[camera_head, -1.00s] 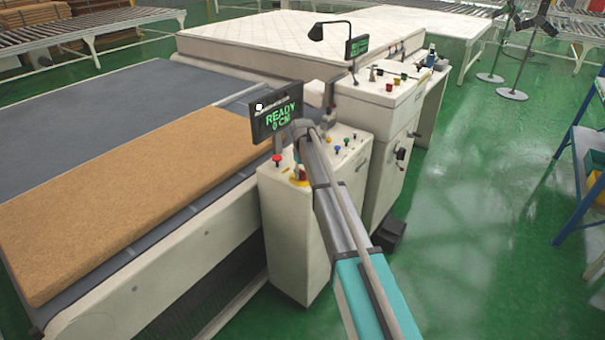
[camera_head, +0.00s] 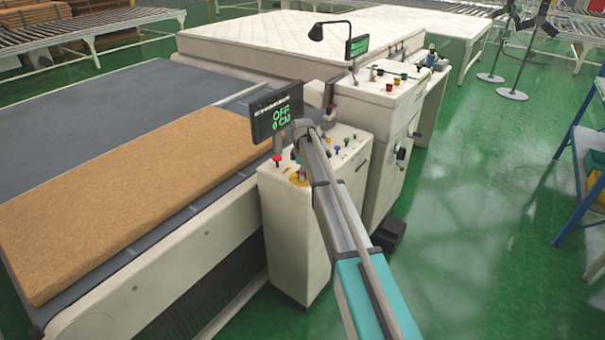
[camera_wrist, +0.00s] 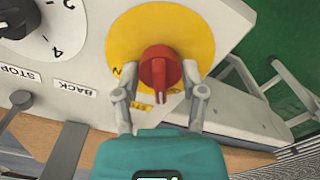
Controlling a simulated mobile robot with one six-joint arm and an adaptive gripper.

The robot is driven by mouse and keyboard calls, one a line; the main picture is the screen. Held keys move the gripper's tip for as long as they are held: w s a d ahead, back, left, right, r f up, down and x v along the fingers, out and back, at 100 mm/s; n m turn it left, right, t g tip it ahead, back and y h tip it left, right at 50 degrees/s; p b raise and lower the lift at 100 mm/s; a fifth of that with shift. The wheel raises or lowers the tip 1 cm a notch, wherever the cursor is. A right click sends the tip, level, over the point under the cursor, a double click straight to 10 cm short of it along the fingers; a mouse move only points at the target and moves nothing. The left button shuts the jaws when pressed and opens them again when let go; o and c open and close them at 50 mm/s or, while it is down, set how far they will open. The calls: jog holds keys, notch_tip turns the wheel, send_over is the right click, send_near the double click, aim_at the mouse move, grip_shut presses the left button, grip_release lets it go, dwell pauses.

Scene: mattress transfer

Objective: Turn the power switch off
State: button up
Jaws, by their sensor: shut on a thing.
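The power switch (camera_wrist: 160,68) is a red rotary knob on a round yellow plate (camera_wrist: 200,30) on the control box, seen in the wrist view. Its pointer lies toward the bottom of that view. My gripper (camera_wrist: 161,95) is shut on the red knob, one finger on each side. In the head view my arm hides most of the switch, but part of the yellow plate (camera_head: 299,181) shows beside it. The display (camera_head: 276,111) above the control box (camera_head: 290,230) reads "OFF" and "0 CM" in green.
A brown slab (camera_head: 120,190) lies on the grey conveyor bed at left. A white mattress (camera_head: 300,40) lies behind. A second control cabinet (camera_head: 375,125) stands close right of the box. A numbered dial (camera_wrist: 40,35) and STOP and BACK labels sit near the switch.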

jog(key=shift+n, duration=1.6)
jog(key=o, duration=1.2)
jog(key=shift+c, duration=0.2)
jog(key=shift+m, duration=0.3)
